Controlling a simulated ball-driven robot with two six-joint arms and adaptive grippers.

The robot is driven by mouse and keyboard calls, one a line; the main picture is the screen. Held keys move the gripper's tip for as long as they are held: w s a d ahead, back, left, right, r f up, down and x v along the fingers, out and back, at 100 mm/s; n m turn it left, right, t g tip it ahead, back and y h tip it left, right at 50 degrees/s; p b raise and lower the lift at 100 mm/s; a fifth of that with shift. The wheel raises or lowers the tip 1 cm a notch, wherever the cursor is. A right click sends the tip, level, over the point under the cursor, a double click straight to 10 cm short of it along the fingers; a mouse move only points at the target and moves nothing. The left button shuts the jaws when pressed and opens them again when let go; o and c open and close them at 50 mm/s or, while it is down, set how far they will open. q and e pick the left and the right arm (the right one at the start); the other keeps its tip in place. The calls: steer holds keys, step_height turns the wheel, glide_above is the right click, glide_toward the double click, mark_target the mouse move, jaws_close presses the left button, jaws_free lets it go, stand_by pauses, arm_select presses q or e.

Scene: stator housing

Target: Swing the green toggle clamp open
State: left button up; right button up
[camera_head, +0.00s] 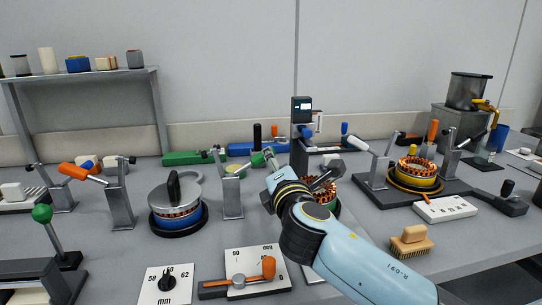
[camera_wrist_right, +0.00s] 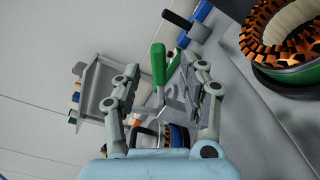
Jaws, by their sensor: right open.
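The green toggle clamp's handle (camera_head: 257,160) is at the centre of the head view, beside a grey metal post (camera_head: 232,190). My right gripper (camera_head: 272,158) reaches in from the right, close to the handle. In the right wrist view, the green handle (camera_wrist_right: 158,64) stands between the fingers of my open right gripper (camera_wrist_right: 158,75). I cannot tell whether either finger touches it. Part of the clamp's metal linkage is hidden behind the fingers. My left gripper is not in view.
A blue-banded stator (camera_head: 177,215) is left of the clamp post. Another copper-wound stator (camera_head: 322,191) is partly hidden behind my right arm. A dial plate (camera_head: 258,262) lies in front.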

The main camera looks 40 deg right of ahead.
steer(key=v, duration=0.5)
steer(key=shift+s+a, duration=0.15)
steer(key=shift+s, duration=0.05)
stand_by(0.5)
